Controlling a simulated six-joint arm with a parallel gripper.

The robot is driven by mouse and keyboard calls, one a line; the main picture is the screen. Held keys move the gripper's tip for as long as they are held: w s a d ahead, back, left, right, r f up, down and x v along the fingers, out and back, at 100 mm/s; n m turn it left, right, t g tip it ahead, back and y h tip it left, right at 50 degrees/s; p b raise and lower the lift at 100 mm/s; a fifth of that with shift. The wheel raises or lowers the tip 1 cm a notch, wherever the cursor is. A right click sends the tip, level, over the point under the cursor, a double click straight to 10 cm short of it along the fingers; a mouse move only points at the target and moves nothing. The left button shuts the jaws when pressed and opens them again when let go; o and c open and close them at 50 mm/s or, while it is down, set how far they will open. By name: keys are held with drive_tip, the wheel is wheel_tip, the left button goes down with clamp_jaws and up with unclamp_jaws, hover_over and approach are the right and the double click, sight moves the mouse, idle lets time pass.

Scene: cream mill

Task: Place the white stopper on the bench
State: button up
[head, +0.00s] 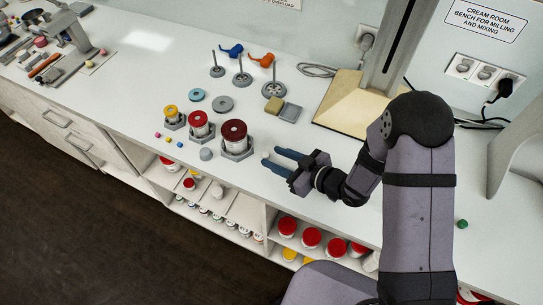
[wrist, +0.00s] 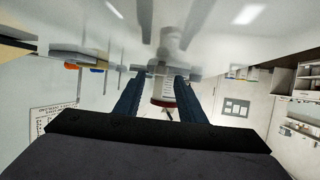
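My gripper (head: 270,156) is low over the bench (head: 140,105), right of the jar with the dark red lid, its blue fingers pointing left. In the wrist view its two fingers (wrist: 160,85) stand apart, and the jar shows through the gap. A small whitish thing (head: 265,155), perhaps the white stopper, shows at the fingertips. I cannot tell whether it touches a finger or the bench. A pale, blurred shape (wrist: 172,44) lies ahead of the fingers in the wrist view; I cannot tell if it is the stopper or a reflection.
Jars with dark red (head: 234,129), red (head: 198,118) and yellow (head: 171,110) lids stand left in grey holders. A grey dome (head: 206,154) sits near the front edge. A cream-coloured base (head: 345,105) is behind my arm.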

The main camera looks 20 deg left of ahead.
drive_tip(key=b+v, duration=0.1)
drive_tip(key=v, duration=0.8)
drive_tip(key=shift+s+d+r, duration=0.1)
drive_tip(key=shift+s+d, duration=0.05)
drive_tip(key=shift+d, duration=0.15)
